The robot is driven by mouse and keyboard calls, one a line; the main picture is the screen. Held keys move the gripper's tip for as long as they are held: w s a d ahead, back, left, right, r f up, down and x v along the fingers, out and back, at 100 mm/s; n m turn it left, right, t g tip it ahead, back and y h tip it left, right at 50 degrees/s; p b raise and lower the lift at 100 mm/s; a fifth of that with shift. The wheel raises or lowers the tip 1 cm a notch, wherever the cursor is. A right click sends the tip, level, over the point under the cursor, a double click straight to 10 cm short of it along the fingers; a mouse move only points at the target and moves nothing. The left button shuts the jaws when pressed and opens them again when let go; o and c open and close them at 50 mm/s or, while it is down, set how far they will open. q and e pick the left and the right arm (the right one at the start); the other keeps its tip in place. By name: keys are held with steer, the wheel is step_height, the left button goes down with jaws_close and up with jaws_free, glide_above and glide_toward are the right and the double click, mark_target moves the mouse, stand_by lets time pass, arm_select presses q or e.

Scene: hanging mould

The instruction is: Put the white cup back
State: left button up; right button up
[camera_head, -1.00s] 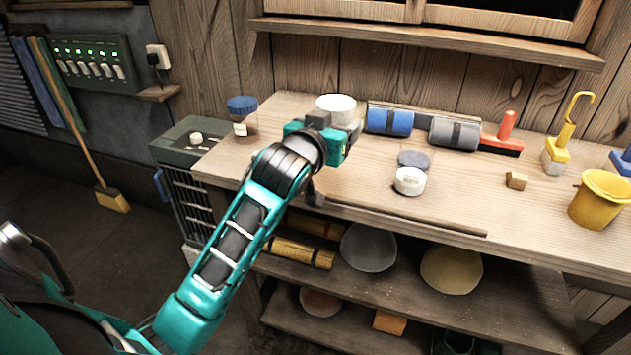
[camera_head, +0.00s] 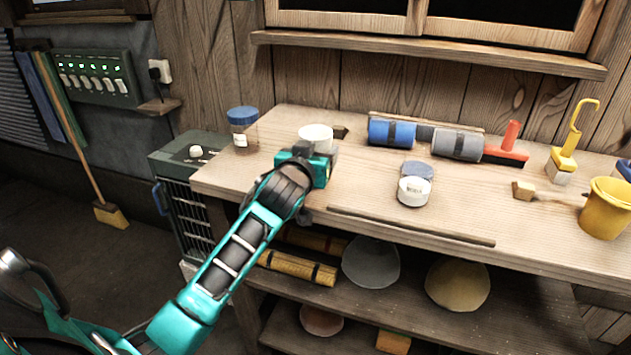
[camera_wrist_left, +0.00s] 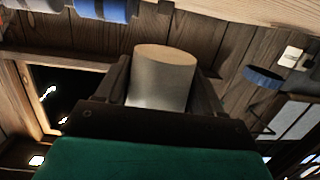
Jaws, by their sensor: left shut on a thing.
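The white cup (camera_head: 316,136) is at the left part of the wooden workbench, behind my left gripper (camera_head: 312,152). My left gripper is shut on the cup; in the left wrist view the cup (camera_wrist_left: 162,82) sits between the two dark fingers. In the head view the gripper hides the cup's lower part, so I cannot tell whether it touches the bench top. My right gripper is not in view.
A blue-lidded jar (camera_head: 243,128) stands left of the cup. A small dark piece (camera_head: 340,131) lies just right of it. A blue roll (camera_head: 391,132), a grey roll (camera_head: 457,144) and a white-labelled jar (camera_head: 414,190) are further right.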

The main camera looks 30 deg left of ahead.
arm_select(q)
step_height(320, 180, down, 6)
steer(key=shift+r+b, duration=0.1)
steer(key=shift+b, duration=0.55)
steer(key=o, duration=1.1)
steer(key=shift+f, duration=0.2)
steer(key=shift+r, duration=0.1)
